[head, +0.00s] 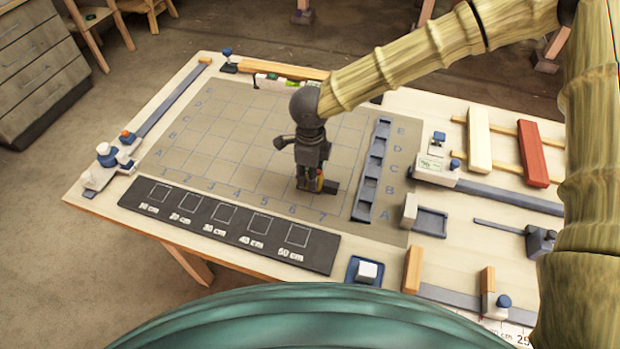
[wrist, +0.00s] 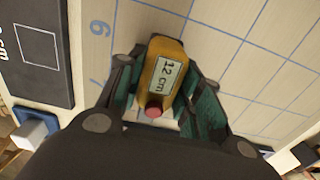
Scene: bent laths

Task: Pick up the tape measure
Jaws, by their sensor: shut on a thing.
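The tape measure (wrist: 161,72) is yellow-orange with a pale label reading "12 cm" and a red button at its near end. In the wrist view it sits between the two green-padded fingers of my gripper (wrist: 160,98), which is shut on it. In the head view my gripper (head: 315,185) points down over the gridded mat (head: 235,130), near the columns marked 6 and 7. Only a small yellow and red bit of the tape measure (head: 319,183) shows there, mostly hidden by the fingers. I cannot tell whether it touches the mat.
A dark strip with outlined squares (head: 228,225) lies along the table's front edge. A white block on a blue base (head: 367,271) is at the front. Clamps and laths fill the right side; the mat's left is clear.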

